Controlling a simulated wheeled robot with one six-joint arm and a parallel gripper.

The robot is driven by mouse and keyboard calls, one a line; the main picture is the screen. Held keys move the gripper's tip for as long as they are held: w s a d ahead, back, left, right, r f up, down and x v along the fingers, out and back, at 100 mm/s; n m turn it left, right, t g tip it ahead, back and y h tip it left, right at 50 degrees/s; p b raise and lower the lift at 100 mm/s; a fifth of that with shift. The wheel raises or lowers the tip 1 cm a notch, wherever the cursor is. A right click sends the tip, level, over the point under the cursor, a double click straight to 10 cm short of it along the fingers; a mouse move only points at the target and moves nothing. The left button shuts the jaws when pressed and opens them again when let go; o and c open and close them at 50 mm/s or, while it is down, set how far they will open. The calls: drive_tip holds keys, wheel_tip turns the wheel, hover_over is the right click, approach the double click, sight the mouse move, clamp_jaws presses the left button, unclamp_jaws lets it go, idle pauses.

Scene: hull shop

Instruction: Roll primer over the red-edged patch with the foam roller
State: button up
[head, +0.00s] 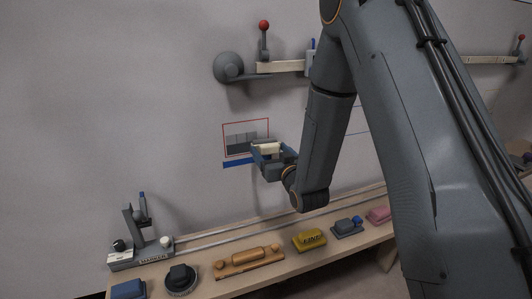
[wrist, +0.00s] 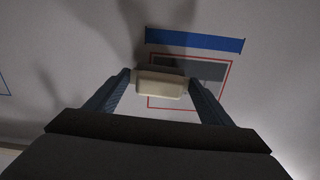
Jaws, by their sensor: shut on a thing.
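The red-edged patch (head: 235,129) is on the pale wall-like hull panel, left of my arm in the head view. Its lower part is dark grey, with a lighter grey band above and pale surface at the top. My gripper (head: 268,150) is at its lower right, shut on the cream foam roller (head: 270,147). In the wrist view, my gripper (wrist: 160,88) has the cream roller (wrist: 160,86) between its blue-grey fingers, over the patch (wrist: 204,72). The roller hides part of the grey area there. I cannot tell whether the roller touches the panel.
A blue strip (head: 237,164) runs below the patch. A bench (head: 215,283) below carries a wooden rolling-pin-like tool (head: 250,261), a yellow block (head: 309,240), a black round tool (head: 180,279) and a stand (head: 140,255). A rail with a red-knobbed lever (head: 264,27) is above.

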sight(275, 145)
drive_tip(key=shift+w+d, duration=0.25)
drive_tip(key=shift+d, duration=0.55)
drive_tip(key=shift+r+p, duration=0.5)
drive_tip(key=shift+r, duration=0.45)
drive_tip(key=shift+s+a, duration=0.2)
drive_tip(key=shift+a, duration=0.55)
drive_tip(key=shift+s+a, duration=0.2)
drive_tip(key=shift+a, duration=0.55)
drive_tip(key=shift+s+a, duration=1.65)
drive_tip(key=shift+a, duration=4.05)
drive_tip(key=shift+w+d+r, duration=0.25)
drive_tip(key=shift+w+d, duration=0.45)
drive_tip(key=shift+d, duration=1.7)
drive_tip(key=shift+w+d+r, duration=0.3)
drive_tip(key=shift+w+d, duration=0.4)
drive_tip(key=shift+d, duration=1.7)
drive_tip(key=shift+w+d+r, duration=0.25)
drive_tip(key=shift+w+d, duration=0.45)
drive_tip(key=shift+d, duration=1.7)
drive_tip(key=shift+r+p, duration=0.35)
drive_tip(key=shift+r, duration=0.5)
drive_tip(key=s+a, duration=0.1)
drive_tip(key=a, duration=0.5)
drive_tip(key=shift+s+a, duration=0.15)
drive_tip(key=shift+s, duration=0.25)
